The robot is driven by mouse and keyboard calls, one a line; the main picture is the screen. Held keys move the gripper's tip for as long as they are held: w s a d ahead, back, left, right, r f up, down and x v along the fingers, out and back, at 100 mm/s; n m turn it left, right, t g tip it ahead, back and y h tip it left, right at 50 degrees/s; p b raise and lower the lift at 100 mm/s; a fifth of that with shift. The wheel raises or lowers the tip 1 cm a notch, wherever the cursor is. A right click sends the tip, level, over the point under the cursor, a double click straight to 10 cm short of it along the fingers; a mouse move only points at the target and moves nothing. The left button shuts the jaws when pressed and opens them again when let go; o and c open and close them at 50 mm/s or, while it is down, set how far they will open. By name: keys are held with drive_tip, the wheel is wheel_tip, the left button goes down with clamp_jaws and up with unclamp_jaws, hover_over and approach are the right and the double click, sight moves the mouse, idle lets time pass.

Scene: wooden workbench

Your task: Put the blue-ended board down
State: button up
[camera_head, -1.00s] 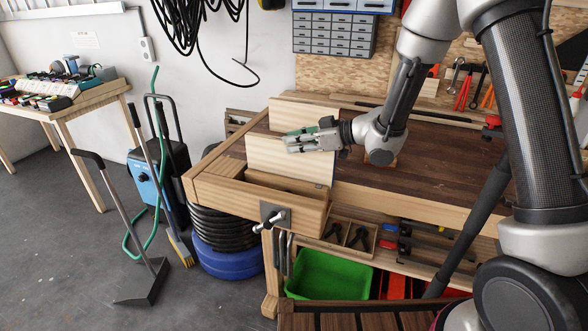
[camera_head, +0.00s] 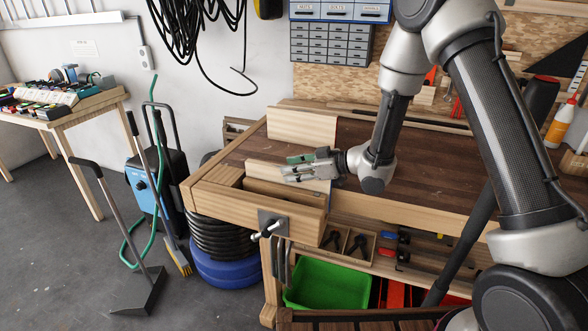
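A pale wooden board (camera_head: 262,172) stands upright on edge at the left end of the workbench, just behind the front vise jaw. Its lower part is hidden by the jaw. I cannot make out a clear blue end on it. My gripper (camera_head: 298,169) reaches in from the right, with its fingers across the board's upper edge, and appears shut on it. The fingers cover part of the board. A second pale board (camera_head: 302,124) stands upright further back on the bench, apart from my gripper, with a hint of red at its right end.
The wooden vise jaw (camera_head: 258,208) with its metal handle (camera_head: 270,224) is at the bench's front left. The dark bench top (camera_head: 430,175) is mostly clear to the right. A green bin (camera_head: 328,284) sits below. Drawers (camera_head: 330,42) hang behind.

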drive_tip(key=shift+r, duration=0.2)
drive_tip(key=v, duration=1.2)
